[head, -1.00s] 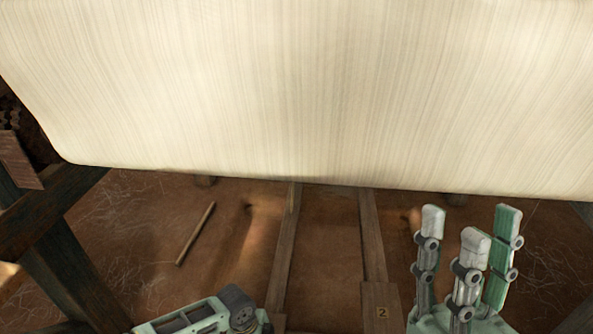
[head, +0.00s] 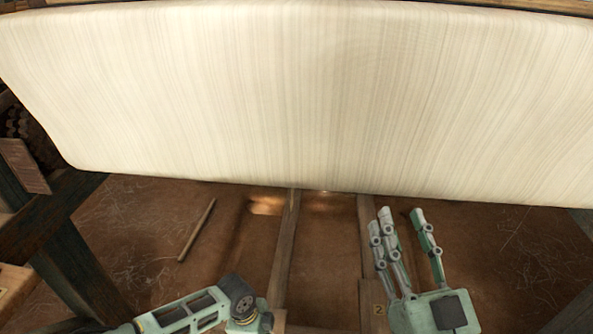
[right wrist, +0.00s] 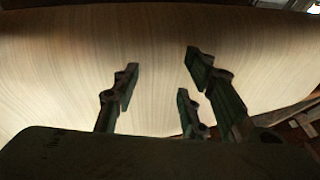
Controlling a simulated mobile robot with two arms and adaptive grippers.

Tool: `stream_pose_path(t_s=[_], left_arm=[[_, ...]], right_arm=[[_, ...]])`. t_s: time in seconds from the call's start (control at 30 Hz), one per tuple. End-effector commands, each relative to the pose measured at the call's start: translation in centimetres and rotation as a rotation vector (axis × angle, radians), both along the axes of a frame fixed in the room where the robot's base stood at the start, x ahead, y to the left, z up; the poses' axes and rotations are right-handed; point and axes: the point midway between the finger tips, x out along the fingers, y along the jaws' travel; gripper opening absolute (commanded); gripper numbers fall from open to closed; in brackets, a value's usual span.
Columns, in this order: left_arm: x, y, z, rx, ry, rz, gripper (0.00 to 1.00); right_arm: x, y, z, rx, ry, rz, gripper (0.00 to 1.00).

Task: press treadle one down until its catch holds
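Two long wooden treadles run away from me over the brown pit floor and pass under the cloth. The right treadle (head: 367,240) bears a small plate marked 2 (head: 379,310). The left treadle (head: 284,250), which I take to be treadle one, has its near end partly behind my left arm; no number shows on it. My right gripper (head: 401,213) is open and empty, just right of treadle two, its fingers pointing away from me. Its spread fingers also show in the right wrist view (right wrist: 160,85). My left gripper is below the frame. No catch can be made out.
A wide sheet of cream warp (head: 300,105) hangs across the view above the treadles. A dark timber frame (head: 60,240) stands at left. A thin stick (head: 197,230) lies on the floor left of the treadles. The floor at right is clear.

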Motion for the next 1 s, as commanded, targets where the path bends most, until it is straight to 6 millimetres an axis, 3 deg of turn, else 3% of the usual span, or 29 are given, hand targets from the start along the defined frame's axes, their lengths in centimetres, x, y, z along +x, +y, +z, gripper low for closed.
stream_pose_path(t_s=[0.47,1.0], left_arm=[[0.0,0.0,1.8,0.0,0.0,0.0,0.0],[0.0,0.0,3.5,0.0,0.0,0.0,0.0]], right_arm=[[1.3,-0.7,-7.4,-0.101,0.377,-0.022,0.4],[-1.1,-2.5,-15.6,-0.202,0.788,-0.046,0.4]])
